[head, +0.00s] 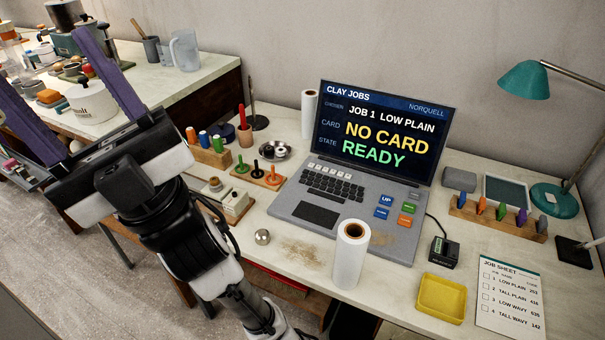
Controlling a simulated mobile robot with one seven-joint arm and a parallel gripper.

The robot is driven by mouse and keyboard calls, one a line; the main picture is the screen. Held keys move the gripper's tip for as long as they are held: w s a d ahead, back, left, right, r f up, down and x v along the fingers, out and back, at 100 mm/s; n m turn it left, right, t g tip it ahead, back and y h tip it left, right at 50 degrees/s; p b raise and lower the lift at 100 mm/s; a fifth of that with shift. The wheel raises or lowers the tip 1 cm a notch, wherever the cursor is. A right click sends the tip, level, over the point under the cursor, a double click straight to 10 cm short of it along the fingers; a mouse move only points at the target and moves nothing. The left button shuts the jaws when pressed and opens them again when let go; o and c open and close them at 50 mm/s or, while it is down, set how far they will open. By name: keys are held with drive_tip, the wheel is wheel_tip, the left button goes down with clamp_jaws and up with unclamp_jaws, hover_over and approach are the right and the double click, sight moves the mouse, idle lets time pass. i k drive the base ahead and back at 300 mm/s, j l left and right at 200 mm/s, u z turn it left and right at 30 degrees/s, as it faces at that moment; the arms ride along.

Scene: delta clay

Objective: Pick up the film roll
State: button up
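A white roll with a dark hollow core, which looks like the film roll (350,256), stands upright at the front of the desk, before the laptop. A second, similar white roll (308,112) stands behind the laptop's left edge, partly hidden by the screen; I cannot tell which one is meant. My gripper (42,60) is at the left of the view, its two purple fingers spread wide with nothing seen held between them. It is well to the left of both rolls, away from them.
A laptop (315,215) fills the desk's middle. A small metal ball (262,237) and brown crumbs lie left of the front roll. A yellow tray (441,298) and black box (444,251) are to its right. Wooden peg holders (258,176) stand left of the laptop.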

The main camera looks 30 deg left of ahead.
sight(354, 236)
drive_tip(key=j+z, duration=0.5)
drive_tip(key=k+j+z, duration=0.15)
drive_tip(key=z, duration=0.3)
drive_tip(key=k+j+z, duration=0.1)
drive_tip(key=j, duration=0.25)
drive_tip(key=k+j, duration=0.25)
drive_tip(key=k+j+z, duration=0.15)
drive_tip(key=j, duration=0.55)
drive_tip(key=i+j, duration=0.15)
drive_tip(key=j, duration=0.1)
